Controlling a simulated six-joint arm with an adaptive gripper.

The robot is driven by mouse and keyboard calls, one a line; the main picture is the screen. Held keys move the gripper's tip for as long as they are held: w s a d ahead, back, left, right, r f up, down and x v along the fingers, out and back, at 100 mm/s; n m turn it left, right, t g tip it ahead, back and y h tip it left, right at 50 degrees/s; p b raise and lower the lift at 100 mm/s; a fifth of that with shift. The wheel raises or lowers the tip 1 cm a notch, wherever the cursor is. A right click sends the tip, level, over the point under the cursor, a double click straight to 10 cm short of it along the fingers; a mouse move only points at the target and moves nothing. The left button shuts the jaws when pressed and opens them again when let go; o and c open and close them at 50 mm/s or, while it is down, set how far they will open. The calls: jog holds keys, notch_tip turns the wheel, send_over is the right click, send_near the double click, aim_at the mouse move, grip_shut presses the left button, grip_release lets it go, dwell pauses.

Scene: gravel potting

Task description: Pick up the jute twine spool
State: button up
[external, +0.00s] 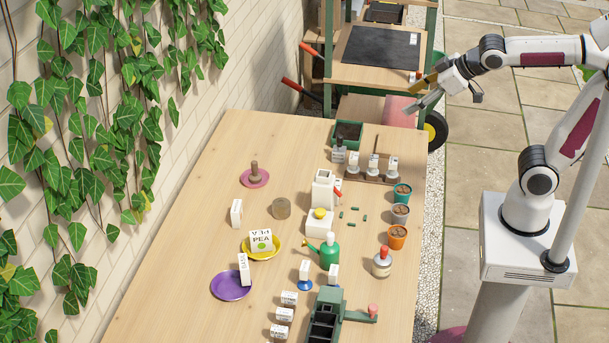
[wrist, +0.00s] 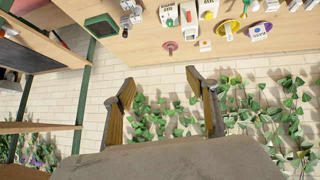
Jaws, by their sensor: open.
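The jute twine spool appears to be the short tan-brown cylinder (external: 281,208) standing upright on the wooden table, right of the pink saucer. I cannot clearly pick it out in the wrist view. My gripper (external: 414,98) is at the upper right, raised beyond the table's far right corner and well away from the spool. In the wrist view its two fingers (wrist: 161,80) are spread wide with nothing between them; the brick wall and ivy show behind.
A pink saucer (external: 264,181) with a brown object stands left of the spool; a yellow dish (external: 275,252) and purple plate (external: 231,286) lie nearer. The table's far left is clear.

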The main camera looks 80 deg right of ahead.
jog(key=w+d+r+n+t, duration=0.1)
jog(key=w+r+t, duration=0.15)
jog(key=w, duration=0.55)
jog(key=w+d+r+t, duration=0.15)
jog(key=w+r, duration=0.25)
jog(key=w, duration=0.4)
jog(key=w+d+r+n+t, duration=0.15)
jog(key=w+r, duration=0.25)
jog(key=w, duration=0.4)
jog(key=w+a+f+n+t+y, duration=0.1)
jog(key=w+n+y, duration=0.15)
jog(key=w, duration=0.55)
jog(key=w+a+f+n+t+y, duration=0.1)
jog(key=w+f+n+y, duration=0.15)
jog(key=w, duration=0.65)
jog(key=n+g+y, duration=0.8)
jog(key=g+y, duration=0.2)
jog(key=g, duration=0.3)
send_near(282, 198)
jog(key=a+f, duration=0.1)
jog(key=w+a+f, duration=0.1)
jog(key=shift+a+f, duration=0.4)
jog(key=shift+s+f, duration=0.15)
jog(key=shift+f, duration=0.1)
jog(key=shift+x, duration=1.25)
